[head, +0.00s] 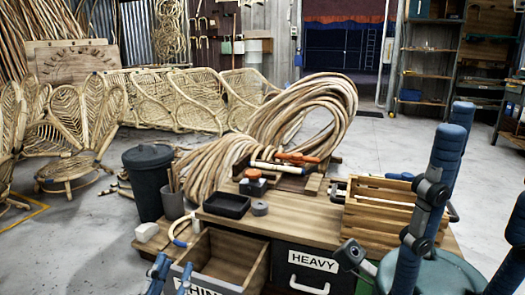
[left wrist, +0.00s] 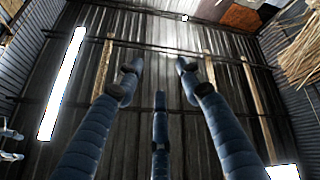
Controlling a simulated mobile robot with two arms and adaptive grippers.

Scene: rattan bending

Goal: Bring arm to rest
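My left gripper (head: 171,272) shows at the bottom left of the head view as blue fingertips pointing up, beside the left end of the workbench. The left wrist view shows its blue jointed fingers (left wrist: 160,85) spread apart with nothing between them. They point toward a corrugated metal surface. At the right of the head view, large blue padded segments with dark joints (head: 440,165) belong to my right arm or hand. They stand raised close to the camera. I cannot tell whether that gripper is open or shut.
The wooden workbench (head: 222,220) carries a black tray (head: 227,205), a slatted crate (head: 385,205) and coiled rattan (head: 215,165). Its drawer (head: 225,258) stands open near my left gripper. A dark bin (head: 147,180) stands left. Floor behind on the right is clear.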

